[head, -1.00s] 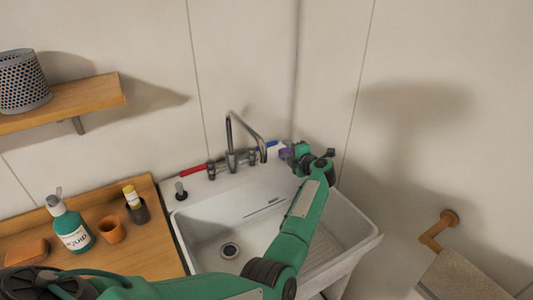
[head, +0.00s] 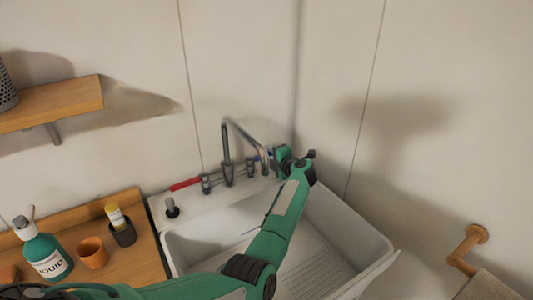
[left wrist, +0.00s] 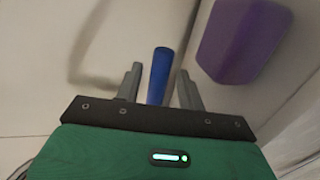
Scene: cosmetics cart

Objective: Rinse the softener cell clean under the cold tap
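The cold tap's blue lever (left wrist: 159,76) shows between the fingers of my left gripper (left wrist: 160,88) in the left wrist view. The fingers are apart, one on each side of the lever, with the right one very close to it. In the head view my left gripper (head: 272,156) is at the right end of the chrome tap (head: 227,172), largely hidden by its own wrist. A purple rounded block (left wrist: 240,38) is at the upper right of the wrist view; I cannot tell if it is the softener cell. My right gripper is out of view.
My left arm crosses the white sink (head: 330,255). The red lever (head: 185,184) is on the tap's left. A green bottle (head: 47,256), an orange cup (head: 92,252) and a dark holder (head: 123,234) stand on the wooden counter. A wooden wall bracket (head: 466,245) is at right.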

